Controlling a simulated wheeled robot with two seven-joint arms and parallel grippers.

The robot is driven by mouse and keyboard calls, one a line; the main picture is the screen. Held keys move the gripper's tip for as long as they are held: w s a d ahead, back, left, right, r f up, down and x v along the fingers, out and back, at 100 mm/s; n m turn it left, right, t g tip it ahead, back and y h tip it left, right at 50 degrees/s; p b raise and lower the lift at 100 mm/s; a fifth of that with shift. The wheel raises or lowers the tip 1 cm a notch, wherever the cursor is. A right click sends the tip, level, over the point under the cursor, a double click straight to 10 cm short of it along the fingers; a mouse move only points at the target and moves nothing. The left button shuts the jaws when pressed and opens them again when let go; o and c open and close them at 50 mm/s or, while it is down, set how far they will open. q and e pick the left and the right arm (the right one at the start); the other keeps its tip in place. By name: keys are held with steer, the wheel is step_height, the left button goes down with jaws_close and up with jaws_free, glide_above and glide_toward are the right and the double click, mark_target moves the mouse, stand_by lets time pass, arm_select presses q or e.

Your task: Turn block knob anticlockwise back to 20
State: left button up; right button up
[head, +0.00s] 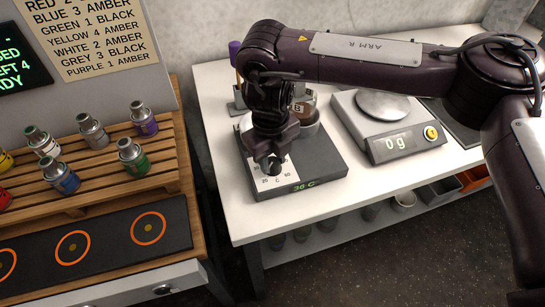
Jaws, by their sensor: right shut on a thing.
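The heating block (318,160) is a dark grey unit on the white bench, with a pale dial plate (264,184) at its front left. Its green display (304,186) seems to read 36 C. The small dark block knob (275,169) sits on the dial plate, mostly hidden under my right gripper. My right gripper (271,162) points down over the dial and is shut on the knob. The knob's pointer is too small to read; a 20 shows at the plate's lower left. My left gripper is out of view.
A scale (390,125) reading 0 g stands right of the block. A vessel marked B (303,115) sits behind my right wrist. A purple-topped stand (236,75) is at the back left. A wooden rack (100,190) holds several small cans at left.

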mark_target(272, 162)
steer(key=shift+w+r, duration=0.1)
steer(key=shift+r, duration=0.05)
stand_by(0.3)
steer(key=o, duration=1)
step_height(272, 162, up, 8)
steer(key=shift+a+f, duration=0.1)
steer(key=shift+f, duration=0.05)
